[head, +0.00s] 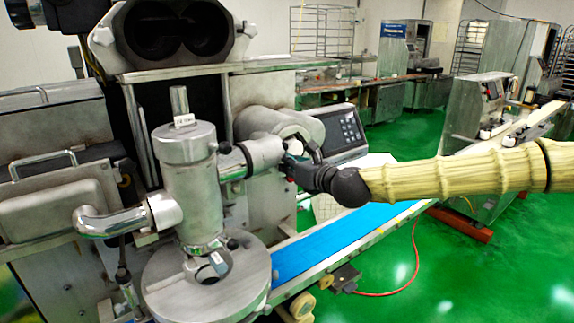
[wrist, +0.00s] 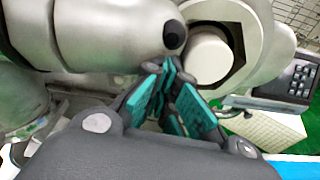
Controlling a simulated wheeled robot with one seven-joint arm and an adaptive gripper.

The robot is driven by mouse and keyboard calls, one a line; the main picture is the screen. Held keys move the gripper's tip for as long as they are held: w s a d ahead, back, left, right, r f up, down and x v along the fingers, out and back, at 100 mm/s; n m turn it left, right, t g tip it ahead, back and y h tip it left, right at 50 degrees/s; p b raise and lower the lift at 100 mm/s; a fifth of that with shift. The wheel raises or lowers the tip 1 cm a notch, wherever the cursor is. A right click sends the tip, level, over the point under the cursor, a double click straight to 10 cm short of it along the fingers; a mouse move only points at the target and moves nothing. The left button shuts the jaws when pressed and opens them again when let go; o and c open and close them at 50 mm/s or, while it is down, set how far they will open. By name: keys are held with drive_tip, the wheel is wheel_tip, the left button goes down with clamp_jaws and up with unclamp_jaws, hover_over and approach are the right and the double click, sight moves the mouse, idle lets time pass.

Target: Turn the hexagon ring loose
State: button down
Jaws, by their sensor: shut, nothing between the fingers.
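The hexagon ring (wrist: 268,42) appears in the wrist view as a pale ring with an angular outline and a dark inner edge, around a white round pipe end (wrist: 208,58). In the head view the pipe joint (head: 264,152) sits at the side of the upright metal cylinder (head: 186,190); the ring's faces are hard to make out there. My gripper (wrist: 176,72) is shut and empty, its teal fingers just below the pipe end and left of the ring. Whether the fingertips touch anything cannot be told. In the head view my gripper (head: 290,158) is at the joint's right side.
A grey keypad box (head: 343,130) stands behind my gripper. A blue conveyor belt (head: 345,240) runs below.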

drive_tip(key=f+b, duration=0.3)
drive_tip(key=f, duration=0.1)
drive_tip(key=shift+w+a, duration=0.25)
drive_tip(key=r+b+v, duration=0.1)
drive_tip(key=b+v, duration=0.1)
drive_tip(key=v, duration=0.8)
drive_tip(key=s+a+f+n+g+h, duration=0.1)
drive_tip(key=s+a+f+n+g, duration=0.15)
drive_tip(key=f, duration=0.85)
drive_tip(key=s+a+f+n+g, duration=0.2)
drive_tip(key=s+f+n, duration=0.15)
drive_tip(key=f, duration=0.75)
drive_tip(key=s+d+f+n+g+h, duration=0.15)
drive_tip(key=s+f+n, duration=0.35)
drive_tip(key=f, duration=0.5)
drive_tip(key=s+f+n+g+h, duration=0.1)
drive_tip(key=s+f+n+g, duration=0.15)
drive_tip(key=s+f, duration=0.6)
drive_tip(key=s+d+f+n+g+h, duration=0.1)
drive_tip(key=s+d+f+n, duration=0.2)
drive_tip(key=s+f, duration=0.3)
drive_tip(key=s+d+f+n+g+h, duration=0.1)
drive_tip(key=s+d+f+n+h, duration=0.1)
drive_tip(key=s+d+f+n, duration=0.4)
drive_tip(key=s+d+f+n+g+h, duration=0.2)
drive_tip(key=s+d+f+n, duration=0.5)
drive_tip(key=s+d, duration=0.4)
drive_tip(key=shift+s+f+h, duration=0.25)
drive_tip(key=shift+f+h, duration=0.05)
drive_tip(key=shift+h, duration=0.35)
